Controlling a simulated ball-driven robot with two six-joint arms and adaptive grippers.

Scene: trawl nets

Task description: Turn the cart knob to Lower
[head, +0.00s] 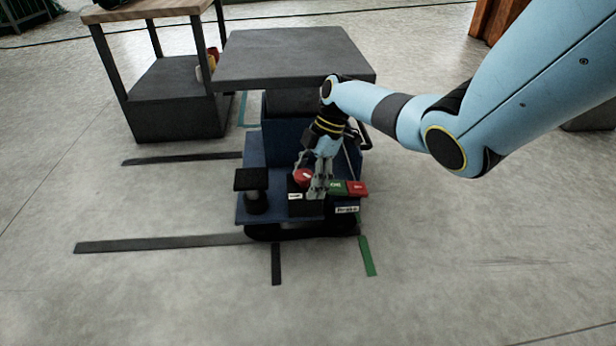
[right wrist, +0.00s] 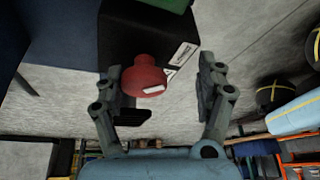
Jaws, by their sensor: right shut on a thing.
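The cart's red knob (head: 302,176) sits on a dark control box (head: 305,208) on the blue cart (head: 252,152). A small white label is on the box front; I cannot read the knob's setting. My right gripper (head: 311,181) reaches down from the right and is shut on the knob. In the right wrist view the knob (right wrist: 146,78), with a white mark on it, lies between the two fingers, closer to the left one. The fingers hide part of the knob and box in the head view. My left gripper is not in view.
A green button (head: 337,187) and a red button (head: 358,188) sit right of the knob, above a Brake label (head: 347,210). The cart's grey top (head: 290,55) overhangs behind. A shelf table (head: 165,85) stands back left. The front floor is clear.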

